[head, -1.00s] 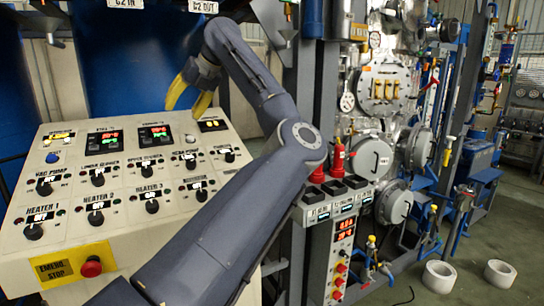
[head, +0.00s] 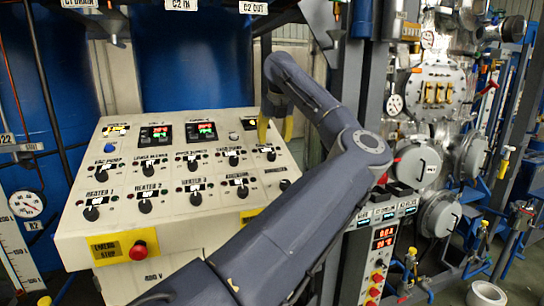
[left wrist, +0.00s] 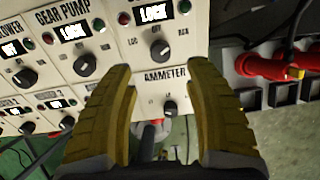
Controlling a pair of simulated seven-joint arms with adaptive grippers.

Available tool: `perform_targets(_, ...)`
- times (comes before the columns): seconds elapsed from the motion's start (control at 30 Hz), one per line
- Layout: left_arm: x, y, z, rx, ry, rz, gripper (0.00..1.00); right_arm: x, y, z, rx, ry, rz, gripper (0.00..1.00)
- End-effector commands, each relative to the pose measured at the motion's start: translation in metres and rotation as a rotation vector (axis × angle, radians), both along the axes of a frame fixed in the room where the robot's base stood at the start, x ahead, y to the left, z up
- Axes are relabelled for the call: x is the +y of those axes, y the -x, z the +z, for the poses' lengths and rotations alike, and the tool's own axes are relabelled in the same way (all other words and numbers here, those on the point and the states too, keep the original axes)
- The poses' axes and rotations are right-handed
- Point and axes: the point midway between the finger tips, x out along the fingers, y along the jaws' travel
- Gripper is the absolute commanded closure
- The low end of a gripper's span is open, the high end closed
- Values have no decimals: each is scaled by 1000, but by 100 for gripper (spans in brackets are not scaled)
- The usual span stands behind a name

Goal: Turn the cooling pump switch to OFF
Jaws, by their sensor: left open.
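The white control panel (head: 75,222) carries rows of black rotary knobs under small displays. No label reading "cooling pump" is legible. My left gripper (head: 275,138) is open and empty, its yellow fingers pointing down at the panel's upper right corner. In the left wrist view the open fingers (left wrist: 160,72) frame the ammeter knob (left wrist: 169,108). Just above the fingertips is a larger black knob (left wrist: 159,50) under a display reading LOCK; its name is cut off by the frame. The gear pump knob (left wrist: 84,65) is to its left. My right gripper is not in view.
A red emergency stop button (head: 138,250) sits at the panel's lower front. Right of the panel stand a smaller control box (head: 352,258) and metal vessels (head: 418,165). My left arm crosses in front of the panel's right part.

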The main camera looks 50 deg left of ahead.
Motion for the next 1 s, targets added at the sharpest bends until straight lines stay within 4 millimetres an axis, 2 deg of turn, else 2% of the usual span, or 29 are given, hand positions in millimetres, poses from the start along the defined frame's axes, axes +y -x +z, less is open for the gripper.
perform_targets(0.1,7,-3,-21,5,0,1,47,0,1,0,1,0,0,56)
perform_targets(0.4,22,-11,-59,3,0,0,47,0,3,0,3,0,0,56)
perform_targets(0.63,27,-14,-74,2,-1,0,47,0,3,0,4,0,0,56)
perform_targets(1.0,28,-15,-77,1,-1,-1,47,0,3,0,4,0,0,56)
